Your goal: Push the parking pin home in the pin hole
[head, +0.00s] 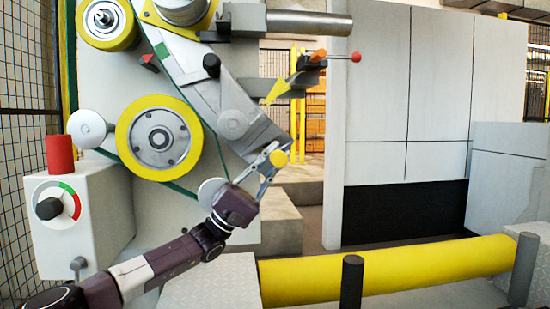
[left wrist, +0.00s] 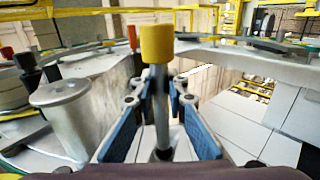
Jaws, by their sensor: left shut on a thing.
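The parking pin has a yellow cap (head: 279,158) and a grey metal shaft. My left gripper (head: 270,165) is shut around it at the lower end of the grey swing arm (head: 236,115). In the left wrist view the pin's yellow cap (left wrist: 157,43) stands up beyond the fingertips. The shaft runs between the blue-padded fingers of the gripper (left wrist: 160,98). The pin hole is not clearly visible, and I cannot tell whether the pin's end is in it. My right gripper is not in view.
A large yellow roller (head: 159,139) and a control box with a red button (head: 60,154) are left of my gripper. An orange-handled lever with a red ball (head: 356,57) sticks out above. A yellow rail (head: 390,270) runs low at the front right.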

